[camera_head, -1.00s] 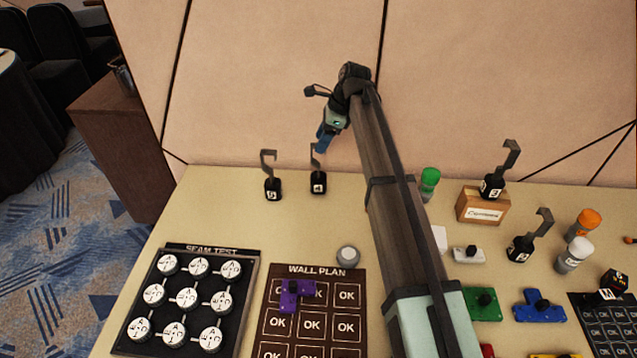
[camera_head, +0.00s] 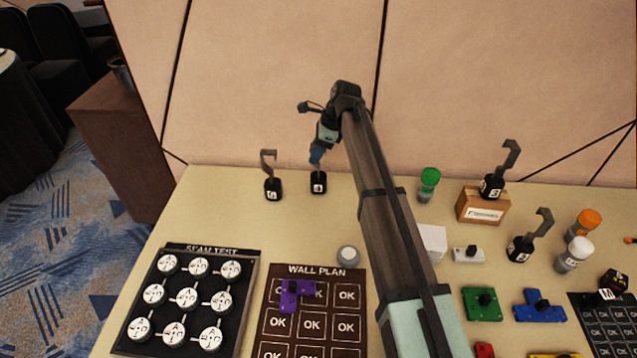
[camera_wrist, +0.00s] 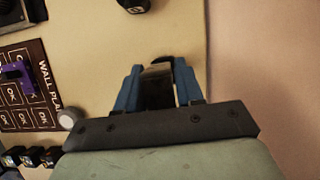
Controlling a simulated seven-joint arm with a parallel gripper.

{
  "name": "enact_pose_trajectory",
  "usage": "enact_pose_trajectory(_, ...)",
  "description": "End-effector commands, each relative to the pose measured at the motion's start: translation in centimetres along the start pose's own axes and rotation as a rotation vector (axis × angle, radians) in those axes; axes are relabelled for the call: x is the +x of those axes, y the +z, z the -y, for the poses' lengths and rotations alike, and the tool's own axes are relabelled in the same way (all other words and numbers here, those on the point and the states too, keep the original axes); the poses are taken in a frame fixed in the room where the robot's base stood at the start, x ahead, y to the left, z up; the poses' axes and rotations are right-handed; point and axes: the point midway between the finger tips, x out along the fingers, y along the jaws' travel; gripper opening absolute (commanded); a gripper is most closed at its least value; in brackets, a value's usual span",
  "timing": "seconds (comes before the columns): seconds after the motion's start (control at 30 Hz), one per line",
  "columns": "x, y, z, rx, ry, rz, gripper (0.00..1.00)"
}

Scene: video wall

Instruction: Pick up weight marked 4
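The weight marked 4 (camera_head: 318,183) is a small black block with a grey hook, upright on the table near its back edge. My gripper (camera_head: 317,156) is directly above it, pointing down, with its blue fingers at the hook and hiding much of it. In the wrist view the blue fingers (camera_wrist: 158,82) stand apart with the dark weight (camera_wrist: 157,92) between them. Clear contact with both fingers cannot be made out. The similar weight marked 5 (camera_head: 273,189) stands just to the left and shows partly at the top of the wrist view (camera_wrist: 134,4).
A wall rises behind the table. Two more hooked weights stand right, one on a cardboard box (camera_head: 483,206) and one on the table (camera_head: 520,249). A white-topped round button (camera_head: 348,256), the wall plan board (camera_head: 312,325) and the seam test board (camera_head: 187,298) lie in front.

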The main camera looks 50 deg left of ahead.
Motion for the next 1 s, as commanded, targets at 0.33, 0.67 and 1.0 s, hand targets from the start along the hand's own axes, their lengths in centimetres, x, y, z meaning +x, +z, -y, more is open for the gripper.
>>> enact_pose_trajectory(0.33, -0.02, 0.0, 0.0, 0.0, 0.0, 0.0, 0.03)
enact_pose_trajectory(0.67, -0.02, 0.0, 0.0, 0.0, 0.0, 0.0, 0.0)
enact_pose_trajectory(1.0, -0.03, 0.0, 0.01, 0.0, 0.0, 0.0, 0.0)
